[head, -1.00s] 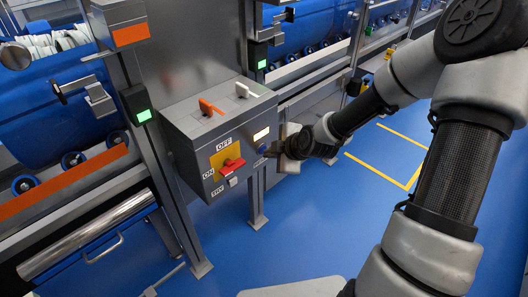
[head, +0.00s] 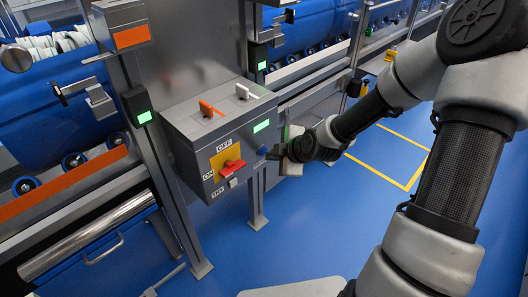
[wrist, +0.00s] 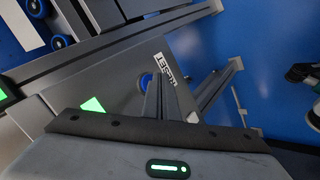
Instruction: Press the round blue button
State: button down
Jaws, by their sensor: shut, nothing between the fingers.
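In the wrist view the blue button (wrist: 146,80) shows beside a label reading RESET, partly covered by the finger. My gripper (head: 275,153) is shut and empty, its tips just right of the button in the head view. In the wrist view the closed fingers (wrist: 158,95) point at the panel by the button. I cannot tell whether they touch it. A small indicator (head: 261,126) above the button is lit green.
The control box (head: 190,118) carries an orange lever (head: 210,108), a white lever (head: 242,91) and a red switch (head: 232,166) on a yellow plate. A white button (head: 232,182) sits below. Metal posts and blue tubs stand behind.

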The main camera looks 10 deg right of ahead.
jog(key=shift+s+d+p, duration=0.6)
jog(key=shift+s+d, duration=0.3)
jog(key=shift+s, duration=0.3)
jog(key=shift+s+d+p, duration=0.55)
jog(key=shift+s+d, duration=0.3)
jog(key=shift+s, duration=0.35)
